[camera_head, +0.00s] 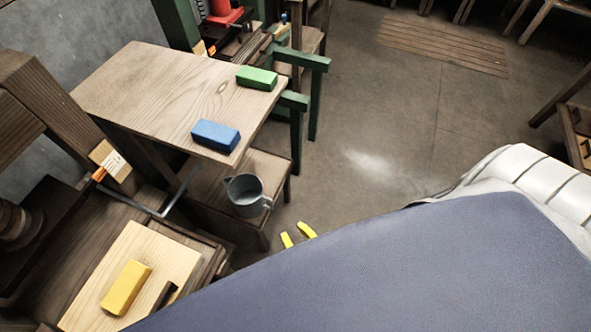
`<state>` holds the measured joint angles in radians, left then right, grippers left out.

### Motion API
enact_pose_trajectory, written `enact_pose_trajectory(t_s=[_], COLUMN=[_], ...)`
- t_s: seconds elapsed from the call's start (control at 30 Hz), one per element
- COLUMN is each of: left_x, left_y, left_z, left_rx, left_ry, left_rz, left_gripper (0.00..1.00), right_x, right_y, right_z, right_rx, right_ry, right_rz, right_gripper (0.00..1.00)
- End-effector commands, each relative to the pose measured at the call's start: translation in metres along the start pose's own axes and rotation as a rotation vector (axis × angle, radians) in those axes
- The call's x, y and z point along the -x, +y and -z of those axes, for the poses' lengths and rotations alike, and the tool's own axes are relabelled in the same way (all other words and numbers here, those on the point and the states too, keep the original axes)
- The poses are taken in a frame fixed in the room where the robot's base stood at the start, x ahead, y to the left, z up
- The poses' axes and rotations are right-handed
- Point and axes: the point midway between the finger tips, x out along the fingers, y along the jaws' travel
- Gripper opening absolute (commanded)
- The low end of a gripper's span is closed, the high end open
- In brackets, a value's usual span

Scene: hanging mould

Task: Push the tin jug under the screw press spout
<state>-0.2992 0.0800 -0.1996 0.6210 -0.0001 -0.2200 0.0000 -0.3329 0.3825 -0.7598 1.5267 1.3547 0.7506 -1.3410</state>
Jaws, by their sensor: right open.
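The tin jug (246,196) is grey and stands upright on a low wooden stand (271,166). Its lip points left and its handle is on the right. The two yellow fingertips of my right gripper (297,235) show apart from each other, below and right of the jug, not touching it. The rest of that gripper is hidden behind a large blue-grey surface. A dark wooden frame with a round screw-like part (16,224) stands at the left; I cannot make out a spout for certain. My left gripper is out of view.
A wooden tabletop (150,88) holds a blue block (215,135) and a green block (256,78) above and left of the jug. A yellow block (126,287) lies on a pale board (152,255). A thin bent metal bar (140,206) lies left of the jug.

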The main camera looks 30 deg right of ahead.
Motion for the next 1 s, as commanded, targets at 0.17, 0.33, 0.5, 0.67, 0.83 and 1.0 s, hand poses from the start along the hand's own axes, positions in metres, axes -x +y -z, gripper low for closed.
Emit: enact_pose_trajectory(t_s=[0.17, 0.33, 0.5, 0.67, 0.83, 1.0], left_x=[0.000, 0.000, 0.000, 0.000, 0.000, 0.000], left_y=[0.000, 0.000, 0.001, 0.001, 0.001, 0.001], left_z=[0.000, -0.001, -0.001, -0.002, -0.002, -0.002], left_rx=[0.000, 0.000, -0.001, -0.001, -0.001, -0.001], left_ry=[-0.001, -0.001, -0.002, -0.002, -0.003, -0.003], left_rz=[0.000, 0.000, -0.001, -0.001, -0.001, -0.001], left_gripper=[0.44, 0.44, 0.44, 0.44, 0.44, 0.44], right_x=[-0.005, -0.023, -0.051, -0.078, -0.106, -0.132], right_y=[0.001, 0.001, 0.001, 0.002, 0.001, 0.002], right_z=[0.000, 0.000, 0.001, 0.001, 0.001, 0.001], right_rx=[0.040, 0.043, 0.044, 0.044, 0.043, 0.044], right_ry=[0.002, 0.002, 0.003, 0.003, 0.003, 0.003], right_rz=[-0.006, -0.005, -0.005, -0.005, -0.004, -0.004], right_gripper=[0.39, 0.39, 0.39, 0.39, 0.39, 0.39])
